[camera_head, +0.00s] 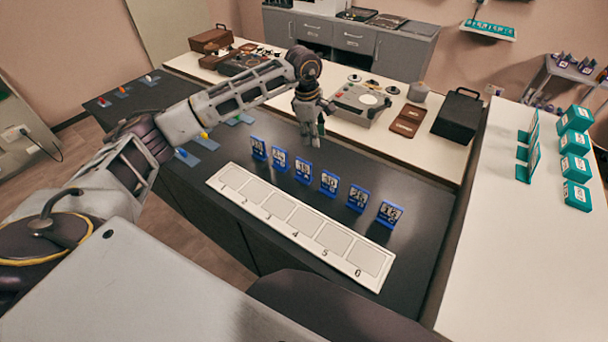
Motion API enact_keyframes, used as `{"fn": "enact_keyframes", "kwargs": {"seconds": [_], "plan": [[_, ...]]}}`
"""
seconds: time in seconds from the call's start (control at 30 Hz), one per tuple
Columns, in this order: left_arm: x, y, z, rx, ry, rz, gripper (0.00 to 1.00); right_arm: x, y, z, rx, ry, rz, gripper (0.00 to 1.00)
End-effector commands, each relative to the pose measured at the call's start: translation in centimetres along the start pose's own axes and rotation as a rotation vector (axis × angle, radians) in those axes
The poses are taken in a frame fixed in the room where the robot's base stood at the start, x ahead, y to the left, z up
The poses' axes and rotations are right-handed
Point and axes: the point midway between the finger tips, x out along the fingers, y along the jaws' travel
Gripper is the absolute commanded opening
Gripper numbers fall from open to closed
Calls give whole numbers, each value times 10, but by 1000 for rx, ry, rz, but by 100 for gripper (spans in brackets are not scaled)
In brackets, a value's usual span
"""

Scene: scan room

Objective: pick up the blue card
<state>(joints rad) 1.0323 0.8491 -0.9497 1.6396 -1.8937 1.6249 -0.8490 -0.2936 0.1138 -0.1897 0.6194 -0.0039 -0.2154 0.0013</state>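Several blue cards or small blue-framed holders stand upright in a row on the dark table: one at the left end (258,148), others towards the middle (304,170) and one at the right end (389,214). Each shows a pale picture or figure on its front. My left arm reaches across from the left, and my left gripper (312,139) points down above the table, behind the row near its middle cards. It appears apart from the cards. Its fingers are too small to tell whether they are open or shut. My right gripper is out of view.
A white numbered board (212,184) with several grey squares lies in front of the cards. Small blue pieces (187,157) lie at the left. A white counter behind holds a turntable-like device (358,105) and a black case (457,117). Teal boxes (577,196) stand on the right table.

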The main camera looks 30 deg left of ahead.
Motion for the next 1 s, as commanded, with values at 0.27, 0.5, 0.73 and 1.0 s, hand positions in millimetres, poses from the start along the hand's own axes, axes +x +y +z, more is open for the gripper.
{"fn": "enact_keyframes", "kwargs": {"seconds": [0.27, 0.5, 0.73, 1.0], "plan": [[-3, -24, -26, 156, 108, -116, 36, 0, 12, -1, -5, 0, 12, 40], [-3, -24, -26, 214, 105, -120, 36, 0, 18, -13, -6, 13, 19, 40], [-3, -24, -26, 215, 104, -120, 36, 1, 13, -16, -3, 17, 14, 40], [8, -25, -27, 214, 104, -121, 36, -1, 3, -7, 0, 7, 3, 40]]}}
